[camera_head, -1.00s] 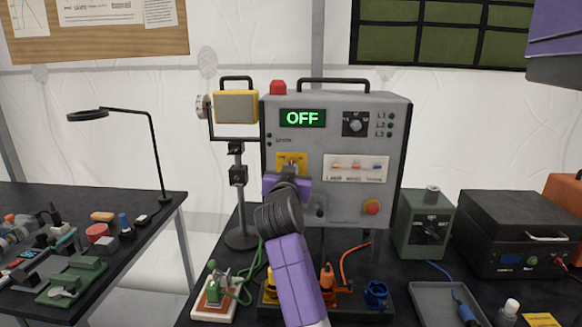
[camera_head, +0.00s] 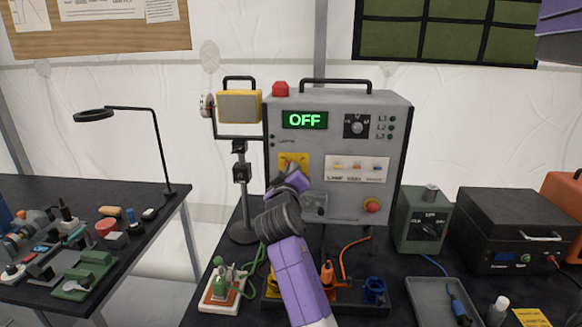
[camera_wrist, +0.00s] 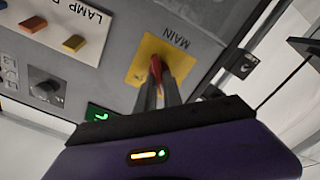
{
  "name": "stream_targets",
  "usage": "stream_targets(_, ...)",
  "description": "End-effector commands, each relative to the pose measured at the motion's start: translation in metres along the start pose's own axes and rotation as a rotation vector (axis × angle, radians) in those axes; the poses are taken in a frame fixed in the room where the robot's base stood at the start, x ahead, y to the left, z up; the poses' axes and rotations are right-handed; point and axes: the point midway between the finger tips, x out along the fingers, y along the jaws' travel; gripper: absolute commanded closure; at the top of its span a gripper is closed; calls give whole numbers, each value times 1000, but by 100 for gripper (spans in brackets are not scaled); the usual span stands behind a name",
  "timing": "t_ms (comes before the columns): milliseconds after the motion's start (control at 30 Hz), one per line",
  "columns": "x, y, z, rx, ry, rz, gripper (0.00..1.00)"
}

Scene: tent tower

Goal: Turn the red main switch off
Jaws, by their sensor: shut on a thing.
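The red main switch (camera_wrist: 156,66) sits on a yellow plate marked MAIN, which shows in the wrist view (camera_wrist: 143,62) and on the lower left of the grey panel's face in the head view (camera_head: 286,160). My gripper (camera_wrist: 158,80) is shut on the red switch handle, with one finger on each side of it. In the head view my gripper (camera_head: 288,172) covers part of the plate and most of the switch. The panel's display (camera_head: 305,120) reads OFF in green on the grey panel (camera_head: 340,205).
Right of the plate are a label strip with small coloured switches (camera_head: 357,169), a red round button (camera_head: 372,205) and a dial (camera_head: 357,126). A yellow lamp (camera_head: 239,106) stands left of the panel.

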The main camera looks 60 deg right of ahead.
Motion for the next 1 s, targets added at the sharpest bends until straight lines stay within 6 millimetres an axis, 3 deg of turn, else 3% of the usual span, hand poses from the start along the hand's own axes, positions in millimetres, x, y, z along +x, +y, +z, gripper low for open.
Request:
stream_targets(733,0,-2,1,-93,-1,-1,100)
stream_targets(767,0,-2,1,-93,-1,-1,87)
stream_targets(867,0,-2,1,-92,-1,-1,68)
stream_targets(1000,0,-1,0,-91,0,-1,67)
